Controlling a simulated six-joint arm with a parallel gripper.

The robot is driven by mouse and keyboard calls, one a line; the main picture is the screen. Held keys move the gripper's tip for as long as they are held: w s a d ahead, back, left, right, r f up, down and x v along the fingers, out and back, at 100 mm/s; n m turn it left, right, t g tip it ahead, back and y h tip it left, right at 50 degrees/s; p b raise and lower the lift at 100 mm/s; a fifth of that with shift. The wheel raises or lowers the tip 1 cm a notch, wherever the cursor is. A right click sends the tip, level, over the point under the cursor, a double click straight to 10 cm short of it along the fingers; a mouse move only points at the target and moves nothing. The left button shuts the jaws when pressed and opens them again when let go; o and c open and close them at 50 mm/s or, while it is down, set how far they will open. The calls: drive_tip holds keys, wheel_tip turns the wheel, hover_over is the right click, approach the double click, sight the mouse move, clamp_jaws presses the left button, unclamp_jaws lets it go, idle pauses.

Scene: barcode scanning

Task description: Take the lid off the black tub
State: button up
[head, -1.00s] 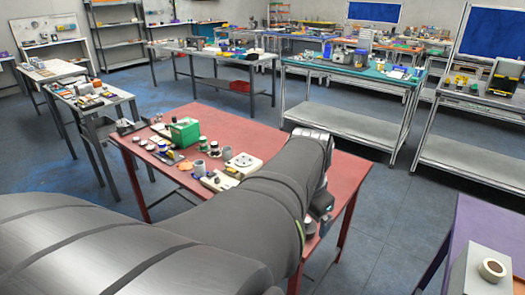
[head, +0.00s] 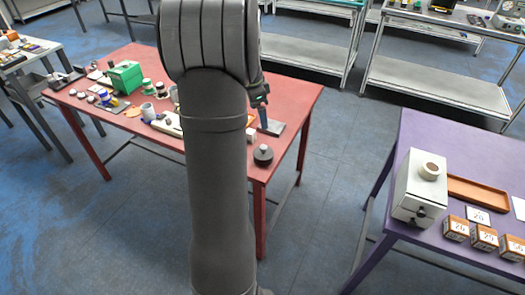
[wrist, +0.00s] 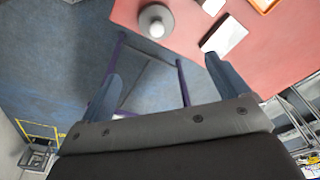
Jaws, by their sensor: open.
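The black tub (head: 263,157) stands upright near the front right corner of the red table, with its round knobbed lid (head: 263,149) on top. In the wrist view the lidded tub (wrist: 146,24) shows from above near the table edge, with a pale knob. My gripper (wrist: 161,66) is open and empty, its two blue-grey fingers apart. The tub lies beyond the fingertips, not between them. In the head view my arm hides much of the gripper; a finger shows above the table, behind the tub.
The red table (head: 292,100) holds a green box (head: 125,77), cups and small jars at left. A purple table (head: 415,140) with a white box (head: 420,187) stands at right, across a floor gap.

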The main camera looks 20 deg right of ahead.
hover_over(263, 147)
drive_tip(key=f, duration=1)
drive_tip(key=shift+w+f, duration=0.2)
drive_tip(key=shift+w, duration=0.05)
drive_tip(key=shift+s+f, duration=0.2)
drive_tip(key=shift+f, duration=2.55)
drive_tip(key=shift+c, duration=0.4)
drive_tip(key=c, duration=1)
